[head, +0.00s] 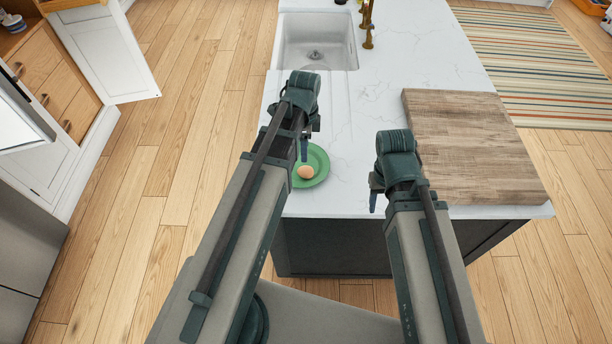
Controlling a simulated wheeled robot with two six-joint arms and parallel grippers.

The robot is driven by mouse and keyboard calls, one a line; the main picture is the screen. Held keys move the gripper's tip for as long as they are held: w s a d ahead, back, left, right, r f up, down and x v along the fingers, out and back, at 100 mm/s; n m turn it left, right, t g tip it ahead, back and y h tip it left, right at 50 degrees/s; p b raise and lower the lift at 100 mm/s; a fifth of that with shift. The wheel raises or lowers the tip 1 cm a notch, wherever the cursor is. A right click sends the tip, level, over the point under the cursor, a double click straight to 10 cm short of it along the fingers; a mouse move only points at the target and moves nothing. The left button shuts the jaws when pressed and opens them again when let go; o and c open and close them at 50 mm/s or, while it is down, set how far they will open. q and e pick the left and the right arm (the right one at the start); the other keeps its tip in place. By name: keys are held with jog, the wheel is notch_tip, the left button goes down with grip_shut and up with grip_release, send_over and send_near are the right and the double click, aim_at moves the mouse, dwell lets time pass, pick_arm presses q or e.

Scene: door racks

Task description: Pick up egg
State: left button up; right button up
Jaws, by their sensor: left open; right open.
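A pale orange egg (306,172) lies on a green plate (321,160) near the front left corner of the white countertop. My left gripper (304,150) hangs over the far left part of the plate, just beyond the egg, and is open and empty. My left arm hides the plate's left side. My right gripper (374,198) is to the right of the plate, near the counter's front edge, open and empty. Its fingers are only partly visible.
A wooden board (470,145) covers the right of the white countertop (375,75). A sink (316,42) with a brass faucet (367,25) is at the back. Open cabinet doors (105,50) stand at left. A striped rug (530,60) lies beyond the counter.

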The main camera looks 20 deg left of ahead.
aim_at(306, 169)
pick_arm(q)
jog(key=shift+d+f+b, duration=0.2)
jog(key=shift+f+b, duration=4.55)
jog(key=shift+f, duration=0.6)
jog(key=shift+r, duration=0.1)
jog(key=c, duration=0.4)
